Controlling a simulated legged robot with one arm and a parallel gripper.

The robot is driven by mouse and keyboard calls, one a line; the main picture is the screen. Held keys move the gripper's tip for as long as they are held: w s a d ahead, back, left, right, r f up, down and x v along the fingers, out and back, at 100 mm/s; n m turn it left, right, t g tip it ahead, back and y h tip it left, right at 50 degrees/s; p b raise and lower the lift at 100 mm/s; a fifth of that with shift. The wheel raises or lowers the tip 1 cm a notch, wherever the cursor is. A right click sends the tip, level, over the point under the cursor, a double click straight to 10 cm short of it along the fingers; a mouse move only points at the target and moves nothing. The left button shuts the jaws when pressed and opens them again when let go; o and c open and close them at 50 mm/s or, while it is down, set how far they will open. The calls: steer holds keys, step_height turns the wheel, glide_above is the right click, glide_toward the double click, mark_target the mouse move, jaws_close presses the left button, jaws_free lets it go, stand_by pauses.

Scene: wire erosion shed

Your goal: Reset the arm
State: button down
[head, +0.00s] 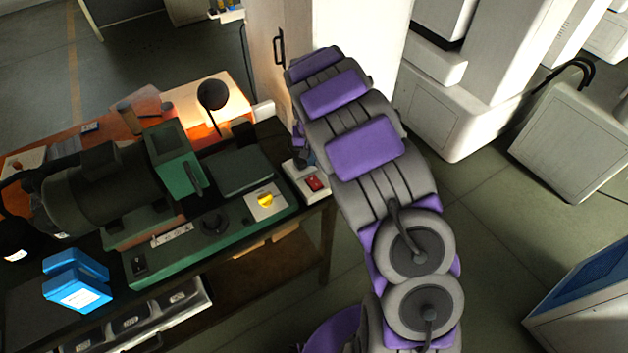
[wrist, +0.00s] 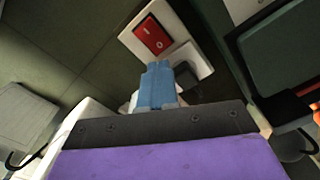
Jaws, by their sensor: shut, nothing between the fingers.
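My arm, purple and grey, reaches from the bottom middle of the head view up past the right end of the bench. Its far part bends down beside the bench, and my gripper is mostly hidden behind it there. In the wrist view my gripper (wrist: 157,66) shows as light blue fingers, shut together with nothing between them. The fingertips point at a white switch box (wrist: 179,27) with a red rocker switch (wrist: 152,35). I cannot tell whether they touch it. In the head view the red switch (head: 314,183) is on the bench's right end, just below the gripper area.
The bench carries a green machine (head: 175,160) with a yellow knob (head: 265,200), a black lamp (head: 212,94) and blue boxes (head: 77,282). A pale cabinet (head: 268,60) stands close behind my arm. White machines (head: 448,115) stand right; floor (head: 490,210) between is clear.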

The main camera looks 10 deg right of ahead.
stand_by(0.4)
steer(key=s+d+r+b, duration=0.25)
steer(key=s+r, duration=0.25)
steer(key=s, duration=0.4)
steer(key=s+d+r+b, duration=0.1)
steer(key=s+r+b, duration=0.3)
steer(key=s, duration=0.5)
steer(key=s+a+f+n+g+b, duration=0.1)
steer(key=s+b, duration=0.1)
steer(key=s, duration=1)
steer(key=s+a+f+n+b, duration=0.1)
steer(key=s+a+b, duration=0.1)
steer(key=s, duration=1)
steer(key=shift+a+g, duration=0.25)
steer(key=shift+g, duration=0.15)
